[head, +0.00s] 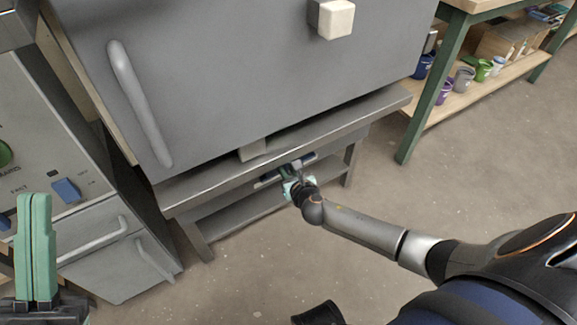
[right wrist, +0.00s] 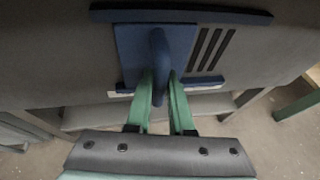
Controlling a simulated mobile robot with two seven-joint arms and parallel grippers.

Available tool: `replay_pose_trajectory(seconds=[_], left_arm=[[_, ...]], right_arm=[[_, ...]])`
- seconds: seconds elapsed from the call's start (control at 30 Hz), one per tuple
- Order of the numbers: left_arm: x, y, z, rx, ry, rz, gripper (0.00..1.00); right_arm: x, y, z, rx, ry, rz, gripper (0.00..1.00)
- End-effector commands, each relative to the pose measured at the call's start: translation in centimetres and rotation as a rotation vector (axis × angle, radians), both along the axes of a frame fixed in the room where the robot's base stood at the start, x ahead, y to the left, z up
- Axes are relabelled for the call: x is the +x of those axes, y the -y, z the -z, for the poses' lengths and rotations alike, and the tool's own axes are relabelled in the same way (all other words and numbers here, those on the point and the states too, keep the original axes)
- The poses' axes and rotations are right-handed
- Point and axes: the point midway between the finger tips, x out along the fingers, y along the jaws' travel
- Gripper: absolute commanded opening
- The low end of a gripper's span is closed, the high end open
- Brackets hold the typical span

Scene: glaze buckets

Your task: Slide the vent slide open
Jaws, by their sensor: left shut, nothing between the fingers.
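The vent slide is a blue plate (right wrist: 132,50) with an upright blue handle (right wrist: 158,50), on a dark grey panel in the right wrist view. Several dark slots (right wrist: 210,50) are uncovered to the right of the plate. My right gripper (right wrist: 161,82) has its green fingers on both sides of the handle and looks shut on it. In the head view my right gripper (head: 291,186) is low, below the front edge of the grey cabinet, and the vent slide is mostly hidden there. My left gripper (head: 35,203) is shut and empty at the lower left.
The big grey cabinet (head: 240,70) stands on a grey metal stand (head: 380,107). A control unit with a blue switch (head: 66,190) stands at the left. A green-legged shelf (head: 455,110) with several buckets is at the right. The floor (head: 400,190) between is clear.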

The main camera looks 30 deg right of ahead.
Motion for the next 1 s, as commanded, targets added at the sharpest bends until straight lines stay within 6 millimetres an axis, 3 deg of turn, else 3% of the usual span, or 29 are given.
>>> replay_pose_trajectory(seconds=[0.03, 0.23, 0.57, 0.67, 1.0], left_arm=[[0.0, 0.0, 0.0, 0.0, 0.001, 0.0, 0.0], [0.0, 0.0, 0.0, 0.0, 0.001, 0.0, 0.0], [0.0, 0.0, -0.4, 0.0, 0.004, 0.0, 0.0], [0.0, 0.0, -1.3, -0.001, 0.004, -0.002, 0.0], [-0.2, -0.3, -5.0, 0.013, 0.044, -0.031, 0.0]], right_arm=[[0.0, 0.1, 0.0, -0.001, 0.001, 0.0, 0.26], [0.0, 0.1, 0.0, -0.001, 0.001, 0.001, 0.49], [-0.4, 0.1, -0.3, -0.002, -0.001, 0.0, 0.5], [-1.5, -0.1, -0.9, -0.003, -0.002, -0.002, 0.5], [-8.2, -0.9, -3.7, -0.001, -0.003, 0.0, 0.5]])
